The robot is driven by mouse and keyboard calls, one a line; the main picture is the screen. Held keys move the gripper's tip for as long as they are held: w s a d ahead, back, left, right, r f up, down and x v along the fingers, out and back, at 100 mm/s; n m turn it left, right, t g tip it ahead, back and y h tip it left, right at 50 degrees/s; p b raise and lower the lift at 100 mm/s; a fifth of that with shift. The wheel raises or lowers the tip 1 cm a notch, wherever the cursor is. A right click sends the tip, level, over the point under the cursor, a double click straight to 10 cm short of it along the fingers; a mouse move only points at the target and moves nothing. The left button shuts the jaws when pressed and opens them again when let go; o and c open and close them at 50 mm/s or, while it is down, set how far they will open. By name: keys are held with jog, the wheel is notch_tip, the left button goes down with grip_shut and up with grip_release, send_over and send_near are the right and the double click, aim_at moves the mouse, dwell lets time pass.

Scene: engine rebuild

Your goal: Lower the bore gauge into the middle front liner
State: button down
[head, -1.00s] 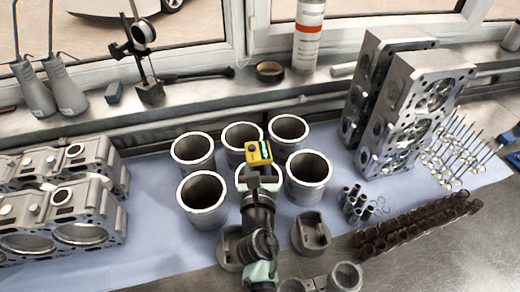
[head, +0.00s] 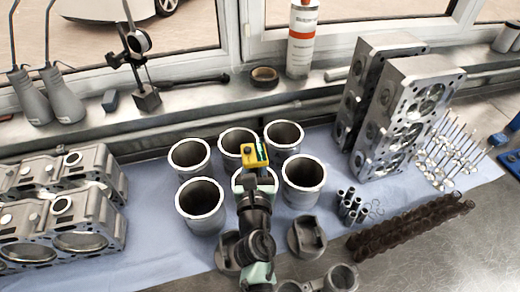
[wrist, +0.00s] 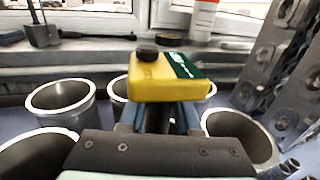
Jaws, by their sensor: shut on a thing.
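The bore gauge (head: 243,157) shows as a yellow body with a dark green face and a black knob; it also shows in the wrist view (wrist: 168,78). My gripper (head: 254,174) is shut on it below the yellow body. The gauge stands over the middle of the liner group. The middle front liner (head: 235,186) is mostly hidden behind my gripper in the head view, with only bits of its rim showing. The gauge's lower stem is hidden, so I cannot tell how far it reaches into the bore.
Open liners stand close around: left front (head: 200,207), right front (head: 303,174), and a back row with a left one (head: 190,155), a middle one and a right one (head: 284,137). Pistons (head: 306,236) lie near my arm. Cylinder heads (head: 405,115) stand at right, engine blocks (head: 60,205) at left.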

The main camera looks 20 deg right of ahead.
jog(key=shift+r+p, duration=2.1)
jog(key=shift+r, duration=0.3)
